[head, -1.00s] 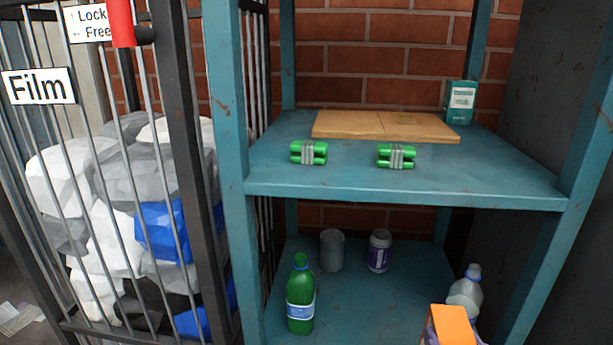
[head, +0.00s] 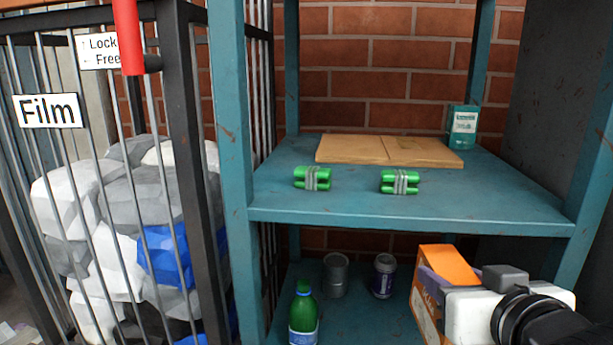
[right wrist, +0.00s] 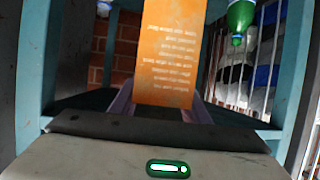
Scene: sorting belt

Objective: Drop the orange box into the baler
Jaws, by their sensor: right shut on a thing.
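The orange box (head: 447,266) is at the lower right of the head view, in front of the lower part of the teal shelf. My right gripper (head: 462,284) is shut on it. In the right wrist view the box (right wrist: 168,50) stands out between the fingers, its orange face with printed lines toward the camera. The gripper body covers part of the box. My left gripper is not in view. No baler is clearly identified; a barred cage labelled Film (head: 48,111), holding white, grey and blue bundles, stands at the left.
The teal shelf (head: 400,211) carries two green bundles (head: 312,178), flat cardboard (head: 388,150) and a teal carton (head: 463,127). On the lower level stand a green bottle (head: 303,312), a grey can (head: 336,275) and a purple-labelled jar (head: 384,276). Shelf posts stand close on both sides.

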